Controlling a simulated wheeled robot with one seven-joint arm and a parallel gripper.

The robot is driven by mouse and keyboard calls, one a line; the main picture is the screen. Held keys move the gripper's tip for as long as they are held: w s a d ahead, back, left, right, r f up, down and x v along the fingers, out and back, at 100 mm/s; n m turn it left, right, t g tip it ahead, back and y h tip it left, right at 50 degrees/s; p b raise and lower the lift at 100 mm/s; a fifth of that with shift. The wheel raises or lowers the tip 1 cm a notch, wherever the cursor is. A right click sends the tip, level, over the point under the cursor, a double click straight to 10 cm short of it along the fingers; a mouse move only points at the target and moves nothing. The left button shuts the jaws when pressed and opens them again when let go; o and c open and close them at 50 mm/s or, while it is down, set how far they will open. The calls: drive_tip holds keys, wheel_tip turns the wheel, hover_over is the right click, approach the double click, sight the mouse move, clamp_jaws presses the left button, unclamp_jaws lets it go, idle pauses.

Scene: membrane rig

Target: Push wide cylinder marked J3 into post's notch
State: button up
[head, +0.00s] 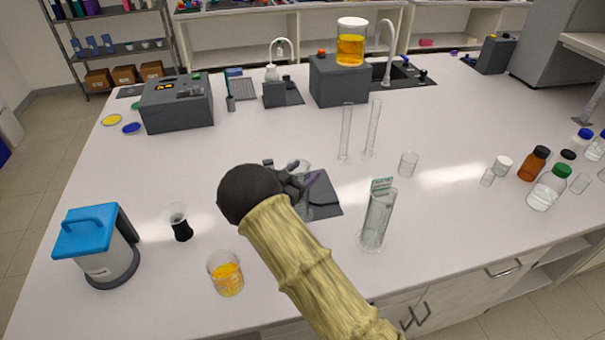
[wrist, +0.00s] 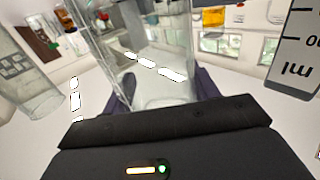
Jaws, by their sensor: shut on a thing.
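My gripper (head: 297,181) is over the dark base plate (head: 327,196) in the middle of the bench. In the wrist view its dark purple fingers (wrist: 157,88) stand on either side of a clear glass cylinder (wrist: 150,45) and are shut on it. In the head view my gripper and black wrist hide most of that cylinder. No J3 mark is readable on it. A wide clear cylinder with a green-white label (head: 376,222) stands upright to the right, its label unreadable. I cannot make out the post's notch.
Two tall thin cylinders (head: 345,135) and a small beaker (head: 408,164) stand behind to the right. A beaker of orange liquid (head: 226,278), a black-based glass (head: 180,227) and a blue-lidded device (head: 103,250) stand at front left. Bottles (head: 545,190) stand far right.

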drive_tip(key=shift+w, duration=0.1)
drive_tip(key=shift+w+a+b, duration=0.1)
drive_tip(key=shift+w+b, duration=0.3)
drive_tip(key=shift+w, duration=0.05)
drive_tip(key=o, duration=1.3)
drive_tip(key=shift+c, duration=0.2)
drive_tip(key=shift+a, duration=0.1)
drive_tip(key=shift+s, duration=0.1)
drive_tip(key=b+v, duration=0.4)
drive_tip(key=v, duration=0.8)
